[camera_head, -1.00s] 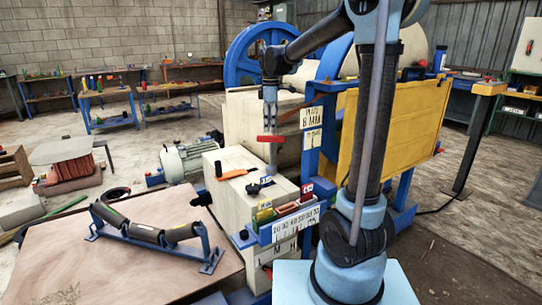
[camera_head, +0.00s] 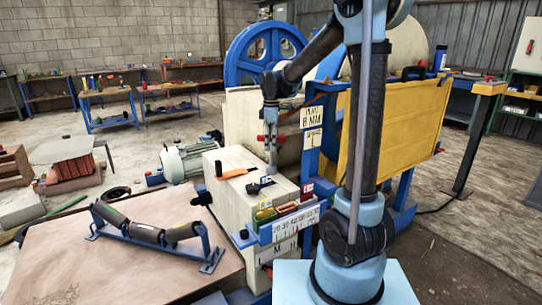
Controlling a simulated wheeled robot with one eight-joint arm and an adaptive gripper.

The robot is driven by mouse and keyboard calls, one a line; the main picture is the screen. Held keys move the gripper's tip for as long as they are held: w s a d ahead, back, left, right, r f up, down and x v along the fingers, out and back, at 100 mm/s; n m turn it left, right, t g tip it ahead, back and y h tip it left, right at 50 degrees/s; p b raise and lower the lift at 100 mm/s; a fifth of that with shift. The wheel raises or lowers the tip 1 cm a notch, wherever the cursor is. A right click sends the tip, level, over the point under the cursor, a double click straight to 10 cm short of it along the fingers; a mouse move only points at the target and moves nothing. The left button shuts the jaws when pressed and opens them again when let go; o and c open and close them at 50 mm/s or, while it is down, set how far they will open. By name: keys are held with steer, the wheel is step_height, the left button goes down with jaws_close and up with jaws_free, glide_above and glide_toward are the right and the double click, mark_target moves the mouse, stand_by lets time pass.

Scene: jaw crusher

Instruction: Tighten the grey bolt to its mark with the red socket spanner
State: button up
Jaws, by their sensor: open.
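The red socket spanner (camera_head: 281,138) stands upright at the back of the pale machine block, with its red crossbar on top and its grey shaft below. My gripper (camera_head: 270,139) is open and has come down over the crossbar, whose red ends show on both sides of it. From this view I cannot tell whether the fingers touch the spanner. The grey bolt and its mark cannot be made out; the spanner's foot and the block top are too small to read.
An orange-handled tool (camera_head: 236,173) and a small dark blue tool (camera_head: 260,186) lie on the block. A blue tray (camera_head: 287,228) with coloured items runs along its front. A yellow panel (camera_head: 420,130) and blue frame stand right. A roller assembly (camera_head: 155,234) sits on the left table.

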stand_by(0.3)
stand_by(0.4)
jaws_close()
steer(key=m, duration=0.4)
steer(key=shift+m, duration=1)
